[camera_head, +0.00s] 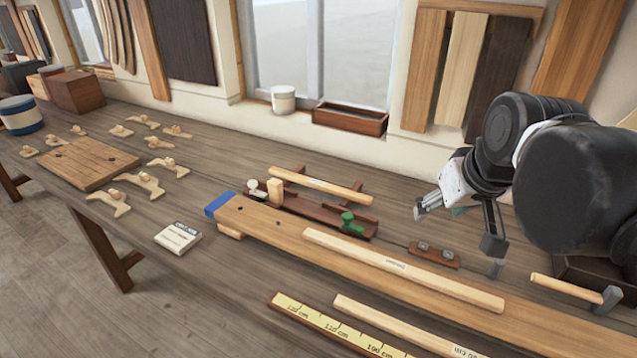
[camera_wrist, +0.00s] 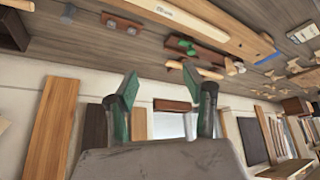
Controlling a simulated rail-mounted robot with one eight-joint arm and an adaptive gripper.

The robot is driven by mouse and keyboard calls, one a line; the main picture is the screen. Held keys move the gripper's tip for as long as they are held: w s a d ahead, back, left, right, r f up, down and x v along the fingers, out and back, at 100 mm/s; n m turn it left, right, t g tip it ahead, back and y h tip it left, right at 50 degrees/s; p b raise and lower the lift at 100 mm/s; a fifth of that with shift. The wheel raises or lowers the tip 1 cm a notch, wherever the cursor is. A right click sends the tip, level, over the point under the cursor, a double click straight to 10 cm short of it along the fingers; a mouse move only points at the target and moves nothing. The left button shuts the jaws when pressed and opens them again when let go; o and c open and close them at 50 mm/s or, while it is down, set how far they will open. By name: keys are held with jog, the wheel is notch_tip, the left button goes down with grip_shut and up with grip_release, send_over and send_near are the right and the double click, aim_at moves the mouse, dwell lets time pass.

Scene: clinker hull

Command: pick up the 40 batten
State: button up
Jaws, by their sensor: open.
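Several pale wooden battens are in the head view, and I cannot tell for sure which is the 40 batten. A short batten (camera_head: 320,186) with no readable label lies across a dark brown fixture (camera_head: 320,217). A long batten (camera_head: 400,267) with a small label lies on the broad plank. Another batten (camera_head: 395,325), with a label partly cut off, lies at the front edge of the picture. My gripper (camera_head: 428,205) hangs above the bench's right side, right of the fixture. In the wrist view my gripper (camera_wrist: 162,92) has its green-padded fingers apart, with nothing between them.
A yellow measuring rule (camera_head: 330,325) lies in front of the broad plank (camera_head: 255,228). A hammer (camera_head: 570,288) and a small brown block (camera_head: 434,256) are at right. A green knob (camera_head: 349,223) stands on the fixture. Wooden clamps surround a board (camera_head: 88,163) at left.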

jog(key=w+a+r+n+g, duration=0.1)
jog(key=w+a, duration=0.1)
jog(key=w, duration=0.5)
jog(key=w+a+r+n, duration=0.2)
jog(key=w, duration=0.4)
jog(key=n+g+y+b, duration=0.2)
jog(key=n+g+y, duration=0.1)
jog(key=n, duration=0.5)
send_over(317, 182)
jog(key=s+d, duration=0.3)
jog(key=d, duration=0.2)
notch_tip(317, 182, down, 17)
jog(key=p+x, duration=0.2)
jog(key=x, duration=1.2)
jog(key=shift+w, duration=0.1)
jog(key=shift+c, duration=0.4)
grip_shut()
